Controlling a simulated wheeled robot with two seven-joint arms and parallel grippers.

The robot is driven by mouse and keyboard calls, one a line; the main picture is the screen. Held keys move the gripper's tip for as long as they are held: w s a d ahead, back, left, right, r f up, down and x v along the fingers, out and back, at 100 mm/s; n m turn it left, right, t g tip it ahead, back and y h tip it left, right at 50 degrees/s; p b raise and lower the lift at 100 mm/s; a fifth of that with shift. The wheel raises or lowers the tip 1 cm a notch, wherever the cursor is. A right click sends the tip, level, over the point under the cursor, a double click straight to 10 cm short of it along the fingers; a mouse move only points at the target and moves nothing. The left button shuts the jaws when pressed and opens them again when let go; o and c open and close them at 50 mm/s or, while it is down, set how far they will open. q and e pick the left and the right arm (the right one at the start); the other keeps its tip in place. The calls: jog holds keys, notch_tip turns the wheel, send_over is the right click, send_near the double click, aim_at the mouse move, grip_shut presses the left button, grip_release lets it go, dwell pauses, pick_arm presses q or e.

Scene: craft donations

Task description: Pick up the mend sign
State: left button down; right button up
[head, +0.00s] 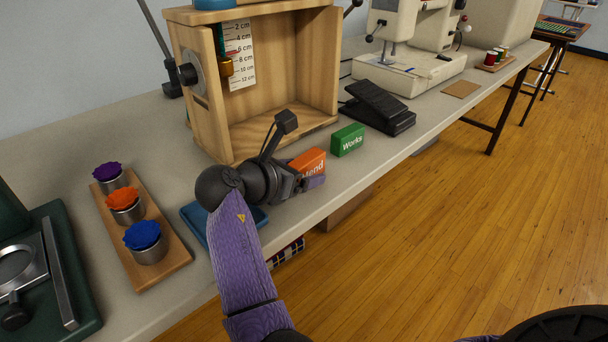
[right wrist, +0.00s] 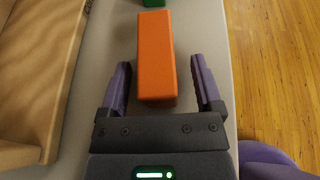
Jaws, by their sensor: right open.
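The mend sign (head: 309,161) is an orange block with white lettering, partly hidden by my right gripper in the head view. It stands on the table near the front edge. In the right wrist view the orange block (right wrist: 156,58) lies between the two fingers, with a gap on each side. My right gripper (head: 306,181) is open around its near end and also shows in the right wrist view (right wrist: 161,88). My left gripper is not in view.
A green "Works" sign (head: 347,140) stands just beyond the mend sign. A wooden box frame (head: 200,90) with a cm scale is behind. A black pedal (head: 378,108) and a sewing machine (head: 405,72) stand farther right. A wooden tray (head: 176,262) holds colored pincushions at left.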

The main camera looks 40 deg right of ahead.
jog(key=shift+r, duration=0.1)
grip_shut()
